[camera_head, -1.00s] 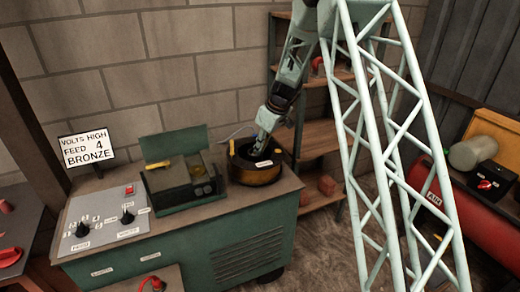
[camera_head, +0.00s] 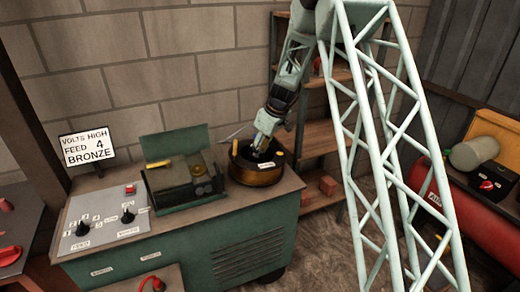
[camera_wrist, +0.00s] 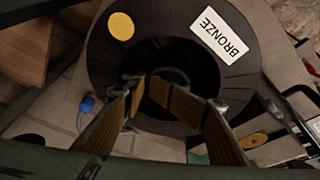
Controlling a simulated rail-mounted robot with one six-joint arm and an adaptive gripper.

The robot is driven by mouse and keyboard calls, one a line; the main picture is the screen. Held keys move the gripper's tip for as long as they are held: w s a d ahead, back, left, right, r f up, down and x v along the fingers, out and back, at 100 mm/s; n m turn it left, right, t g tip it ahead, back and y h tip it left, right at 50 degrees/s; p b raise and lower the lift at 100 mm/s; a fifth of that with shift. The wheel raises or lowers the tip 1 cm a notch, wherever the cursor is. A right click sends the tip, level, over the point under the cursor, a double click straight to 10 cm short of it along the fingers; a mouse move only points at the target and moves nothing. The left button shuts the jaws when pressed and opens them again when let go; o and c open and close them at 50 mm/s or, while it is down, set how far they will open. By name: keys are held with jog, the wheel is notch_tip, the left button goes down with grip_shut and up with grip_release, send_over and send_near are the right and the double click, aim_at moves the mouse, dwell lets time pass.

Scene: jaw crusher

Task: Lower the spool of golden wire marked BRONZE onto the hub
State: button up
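The dark spool (camera_head: 256,177) with golden-brown wire sits at the right end of the green bench in the head view. In the wrist view its black flange (camera_wrist: 105,62) bears a white BRONZE label (camera_wrist: 219,36) and a yellow disc (camera_wrist: 121,26). My gripper (camera_head: 256,153) points down into the spool's middle. In the wrist view my gripper's (camera_wrist: 168,97) tan-padded fingers stand a little apart over a ring-shaped centre. I cannot tell whether they grip it. The hub is hidden under the spool, and I cannot tell whether the spool is fully seated.
The bench (camera_head: 190,235) carries a green machine (camera_head: 185,180) close left of the spool and a knob panel (camera_head: 105,215). A sign (camera_head: 87,147) reads VOLTS HIGH, FEED 4, BRONZE. A wooden shelf (camera_head: 318,140) stands behind right. A red air tank (camera_head: 440,200) is at right.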

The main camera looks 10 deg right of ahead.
jog(key=shift+w+d+r, duration=0.1)
jog(key=shift+d, duration=0.15)
jog(key=shift+d, duration=0.1)
jog(key=shift+r, duration=0.15)
jog(key=shift+d+r, duration=0.25)
jog(key=shift+r, duration=0.35)
jog(key=shift+a+v, duration=0.1)
jog(key=shift+v, duration=1.55)
jog(key=shift+a+v, duration=0.15)
jog(key=shift+v, duration=1.5)
jog(key=shift+s+r, duration=0.1)
jog(key=shift+s, duration=0.15)
